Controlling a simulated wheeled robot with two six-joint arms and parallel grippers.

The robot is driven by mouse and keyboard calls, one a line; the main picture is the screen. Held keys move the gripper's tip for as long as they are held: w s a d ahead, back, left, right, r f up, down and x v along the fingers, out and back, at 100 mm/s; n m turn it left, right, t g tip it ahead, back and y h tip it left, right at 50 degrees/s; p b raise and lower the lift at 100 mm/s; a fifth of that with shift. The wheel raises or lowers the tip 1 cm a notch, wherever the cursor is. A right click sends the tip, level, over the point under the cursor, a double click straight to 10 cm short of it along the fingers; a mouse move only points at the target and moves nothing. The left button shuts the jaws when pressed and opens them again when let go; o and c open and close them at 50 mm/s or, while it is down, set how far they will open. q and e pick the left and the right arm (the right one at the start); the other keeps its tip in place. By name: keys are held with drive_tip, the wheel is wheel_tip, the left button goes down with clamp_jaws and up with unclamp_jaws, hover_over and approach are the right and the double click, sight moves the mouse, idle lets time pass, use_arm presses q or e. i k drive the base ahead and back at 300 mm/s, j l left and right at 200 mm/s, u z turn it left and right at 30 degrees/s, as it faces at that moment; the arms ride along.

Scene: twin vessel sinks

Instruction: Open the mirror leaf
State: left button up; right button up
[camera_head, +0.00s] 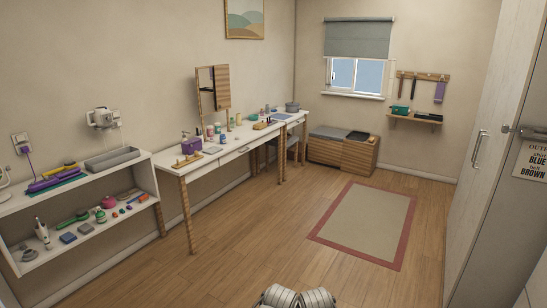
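A small wood-framed mirror (206,90) stands at the back of the white vanity table against the left wall. A brown wooden leaf (222,87) is at its right side, showing a slatted wooden face. The dark, narrow glass-like part shows to the left of the leaf. The mirror is far off and small, so its hinge and any handle cannot be made out. Neither of my grippers can be seen. Only pale rounded parts, probably mine, show at the bottom edge.
A white shelf unit (75,190) with several items stands at left. A red-bordered rug (363,226) lies on open floor. A tall white wardrobe (480,140) stands at right.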

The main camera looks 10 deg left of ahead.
sight(221, 72)
drive_tip(key=i+j+u, duration=0.25)
drive_tip(key=i, duration=0.8)
drive_tip(key=i+u, duration=0.3)
drive_tip(key=i, duration=1.45)
drive_tip(key=i+j+z, duration=0.15)
drive_tip(key=i, duration=1.3)
drive_tip(key=i+j+z, duration=0.15)
drive_tip(key=i+z, duration=0.2)
drive_tip(key=i+j+z, duration=0.35)
drive_tip(key=i, duration=0.2)
drive_tip(key=i+j+z, duration=0.35)
drive_tip(key=i+l, duration=0.05)
drive_tip(key=i, duration=0.05)
